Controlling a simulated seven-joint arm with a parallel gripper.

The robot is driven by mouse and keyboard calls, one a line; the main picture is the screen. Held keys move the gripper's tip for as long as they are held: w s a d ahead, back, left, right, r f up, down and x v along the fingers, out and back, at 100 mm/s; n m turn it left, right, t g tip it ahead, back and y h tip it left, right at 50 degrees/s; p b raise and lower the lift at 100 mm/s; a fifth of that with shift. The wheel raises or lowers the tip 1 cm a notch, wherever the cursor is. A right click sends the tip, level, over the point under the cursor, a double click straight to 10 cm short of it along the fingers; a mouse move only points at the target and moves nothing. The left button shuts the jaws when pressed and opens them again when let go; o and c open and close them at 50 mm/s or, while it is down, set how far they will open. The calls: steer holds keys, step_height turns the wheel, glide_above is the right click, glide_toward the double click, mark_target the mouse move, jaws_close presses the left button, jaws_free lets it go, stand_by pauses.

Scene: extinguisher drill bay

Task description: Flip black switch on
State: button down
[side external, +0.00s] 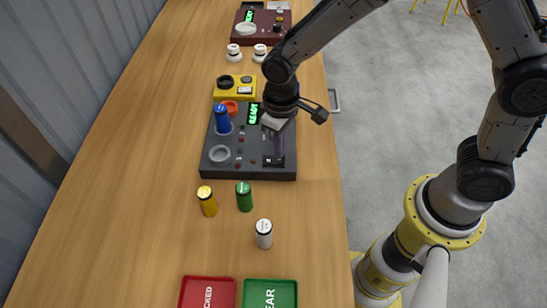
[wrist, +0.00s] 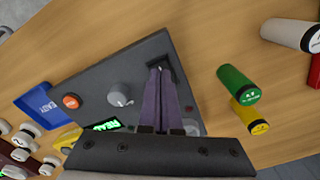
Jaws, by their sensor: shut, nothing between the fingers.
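My gripper (side external: 279,160) is shut and empty, pointing down at the near right part of the dark grey control panel (side external: 222,171). In the wrist view its purple fingers (wrist: 159,70) lie together, with their tips at a small black fitting near the panel's edge. This looks like the black switch, but the fingers cover most of it. I cannot tell whether they touch it or which way it is set. A green lit display (side external: 253,113) shows on the panel. A grey knob (wrist: 121,95) and an orange button (wrist: 71,101) are beside the fingers in the wrist view.
A blue canister (side external: 221,118) stands on the panel near an empty grey ring (side external: 219,155). Yellow (side external: 207,201), green (side external: 244,196) and white (side external: 264,234) canisters stand in front. Red (side external: 207,293) and green (side external: 270,293) trays lie nearer. A yellow box (side external: 235,88) is behind.

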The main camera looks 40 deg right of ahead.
steer(key=shift+f, duration=0.9)
stand_by(1.0)
steer(key=shift+r, duration=3.5)
steer(key=s+d+r+m+t, duration=0.4)
steer(key=d+r, duration=0.6)
steer(key=r, duration=0.5)
steer(key=s+d, duration=0.2)
steer(key=s, duration=0.5)
steer(key=s+d+n+t, duration=0.1)
steer(key=s+d, duration=0.2)
steer(key=s, duration=0.4)
steer(key=shift+s+f+t, duration=0.2)
steer(key=shift+f+t, duration=0.1)
